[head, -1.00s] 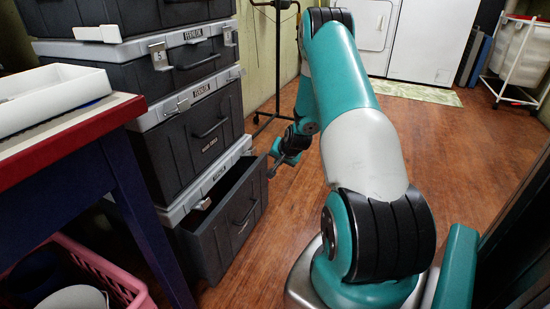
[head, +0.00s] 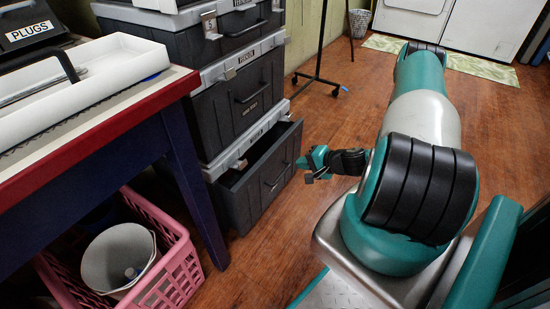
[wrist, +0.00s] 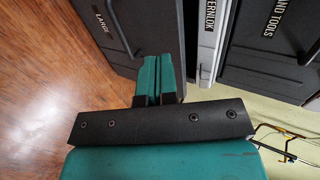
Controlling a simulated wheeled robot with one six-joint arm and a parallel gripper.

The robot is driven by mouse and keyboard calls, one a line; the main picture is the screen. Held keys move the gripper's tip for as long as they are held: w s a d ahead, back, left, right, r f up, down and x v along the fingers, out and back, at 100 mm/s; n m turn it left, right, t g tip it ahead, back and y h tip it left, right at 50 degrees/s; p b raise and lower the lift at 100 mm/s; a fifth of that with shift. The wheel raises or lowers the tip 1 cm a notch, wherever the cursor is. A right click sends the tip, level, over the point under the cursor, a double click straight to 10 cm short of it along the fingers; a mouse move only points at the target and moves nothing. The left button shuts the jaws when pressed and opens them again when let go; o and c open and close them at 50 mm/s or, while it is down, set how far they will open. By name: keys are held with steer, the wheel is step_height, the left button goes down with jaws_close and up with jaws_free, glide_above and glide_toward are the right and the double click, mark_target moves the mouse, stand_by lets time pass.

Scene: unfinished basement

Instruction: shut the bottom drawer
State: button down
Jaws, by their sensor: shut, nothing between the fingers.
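The bottom drawer (head: 262,188) of the dark tool stack is pulled part way out, with its open top showing behind the front panel. Its front has a dark handle. In the wrist view its dark front (wrist: 115,28), marked LARGE, is at the upper left. My gripper (head: 304,165) is beside the right end of the drawer front, empty. In the wrist view its teal fingers (wrist: 159,78) are together and point toward the drawer front. I cannot tell whether they touch it.
The drawer above (head: 240,98), marked HAND TOOLS in the wrist view (wrist: 277,25), is shut. A black stand (head: 318,78) is behind. Wooden floor lies clear around my gripper.

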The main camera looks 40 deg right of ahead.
steer(key=b, duration=0.3)
glide_toward(269, 159)
step_height(269, 159, down, 4)
steer(key=w, duration=0.3)
steer(key=w+a+b, duration=0.1)
steer(key=w, duration=0.1)
steer(key=shift+a+r, duration=0.25)
steer(key=shift+a, duration=0.05)
steer(key=shift+w+a+r, duration=0.1)
steer(key=shift+w, duration=0.35)
